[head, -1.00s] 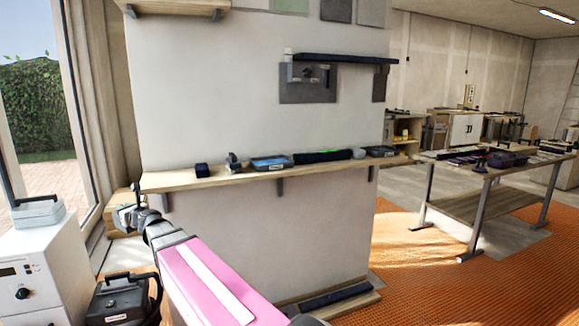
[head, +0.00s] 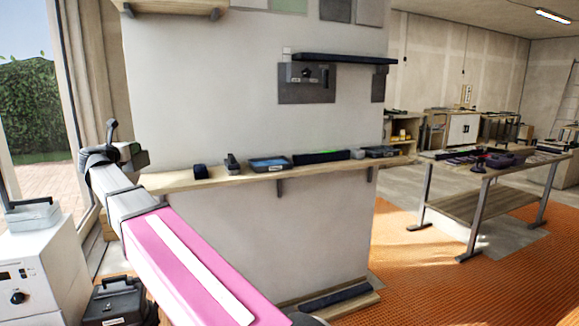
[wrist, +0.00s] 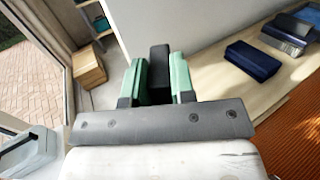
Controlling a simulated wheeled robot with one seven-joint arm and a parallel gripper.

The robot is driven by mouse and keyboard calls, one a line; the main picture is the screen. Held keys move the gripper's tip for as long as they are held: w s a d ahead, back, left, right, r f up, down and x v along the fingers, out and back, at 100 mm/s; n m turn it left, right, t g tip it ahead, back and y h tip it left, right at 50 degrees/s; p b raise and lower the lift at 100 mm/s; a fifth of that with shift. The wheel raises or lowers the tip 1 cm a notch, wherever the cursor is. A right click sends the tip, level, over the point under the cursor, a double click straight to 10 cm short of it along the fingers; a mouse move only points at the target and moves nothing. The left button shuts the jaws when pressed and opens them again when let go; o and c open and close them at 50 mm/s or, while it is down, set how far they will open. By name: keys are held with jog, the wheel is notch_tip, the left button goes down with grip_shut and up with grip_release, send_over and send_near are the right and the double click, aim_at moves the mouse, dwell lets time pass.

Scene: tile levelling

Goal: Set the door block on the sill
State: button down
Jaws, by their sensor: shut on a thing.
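My gripper (wrist: 160,84) has two green fingers, shut on a dark grey block, likely the door block (wrist: 160,60), which sticks out past the fingertips. In the head view my gripper (head: 133,154) is at the left end of a wooden ledge on the wall, partly hidden by my wrist; the held block cannot be made out there. The ledge (head: 222,182) may be the sill, but I cannot tell for sure. In the wrist view the ledge (wrist: 215,85) lies to the right of the fingers, and the held block is apart from the things on it.
A dark blue block (head: 200,171) stands near the ledge's left end, then an upright grey tool (head: 233,163), a blue tray (head: 270,164) and a black-green item (head: 321,156). A cardboard box (wrist: 88,68) is on the floor at left. A white cabinet (head: 40,262) stands front left.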

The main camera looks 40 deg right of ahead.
notch_tip(320, 180, up, 4)
jog(key=s+d+m+g+h, duration=0.3)
jog(key=g, duration=0.1)
jog(key=shift+w+d+f, duration=0.55)
jog(key=shift+d+f, duration=1.15)
jog(key=shift+d, duration=0.15)
jog(key=shift+w+d+f, duration=0.6)
jog(key=shift+d+f, duration=1.1)
jog(key=shift+d, duration=0.1)
jog(key=shift+w+d+f, duration=0.55)
jog(key=shift+d+f, duration=1.15)
jog(key=shift+d, duration=0.15)
jog(key=shift+f, duration=0.15)
jog(key=c, duration=1)
grip_release()
jog(key=shift+o, duration=0.2)
